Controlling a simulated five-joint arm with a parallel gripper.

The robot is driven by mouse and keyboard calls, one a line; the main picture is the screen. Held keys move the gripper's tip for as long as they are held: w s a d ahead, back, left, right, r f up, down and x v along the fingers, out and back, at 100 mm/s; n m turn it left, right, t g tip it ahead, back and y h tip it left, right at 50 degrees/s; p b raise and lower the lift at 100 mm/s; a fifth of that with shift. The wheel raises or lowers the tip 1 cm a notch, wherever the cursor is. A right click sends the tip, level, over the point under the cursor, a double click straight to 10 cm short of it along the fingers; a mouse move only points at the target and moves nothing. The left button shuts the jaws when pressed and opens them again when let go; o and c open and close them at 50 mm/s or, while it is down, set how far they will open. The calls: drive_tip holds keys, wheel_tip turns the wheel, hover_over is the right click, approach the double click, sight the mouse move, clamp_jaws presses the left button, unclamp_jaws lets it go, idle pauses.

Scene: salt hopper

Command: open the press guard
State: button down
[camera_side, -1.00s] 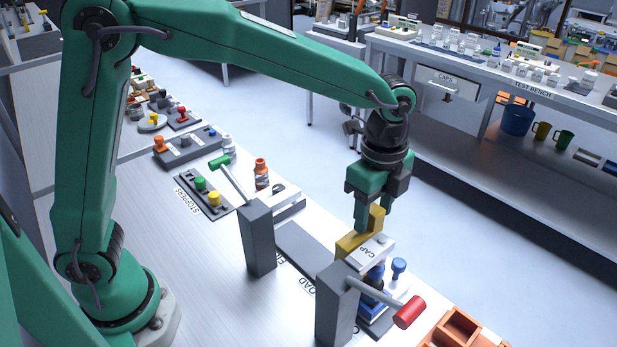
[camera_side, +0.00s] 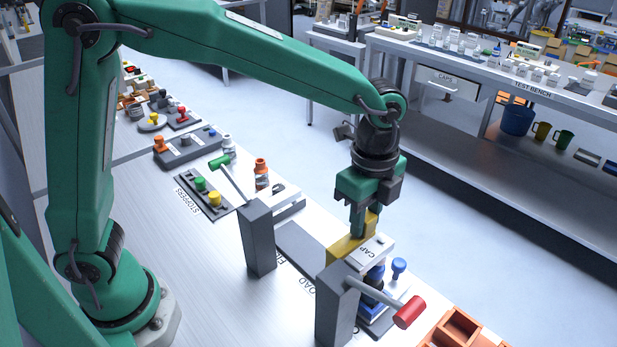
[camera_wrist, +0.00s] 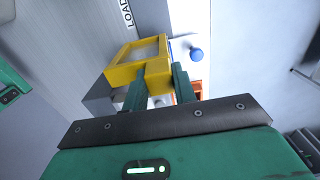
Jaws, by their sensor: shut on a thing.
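The side view partly hides the grip behind the fingers.
A grey post (camera_side: 335,310) with a red-ended lever (camera_side: 409,312) stands in front of the guard. Another grey post (camera_side: 258,240) carries a green-ended lever (camera_side: 219,162) to the left. A blue knob (camera_side: 399,265) is right of the CAP block. An orange tray (camera_side: 450,330) is at front right.

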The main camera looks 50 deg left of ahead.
sight(338, 249)
drive_tip(key=s, duration=0.6)
drive_tip(key=shift+s+r, duration=0.1)
drive_tip(key=shift+s, duration=0.05)
drive_tip(key=c, duration=1.1)
unclamp_jaws()
drive_tip(key=shift+r, duration=3.9)
drive_tip(key=shift+a, duration=0.1)
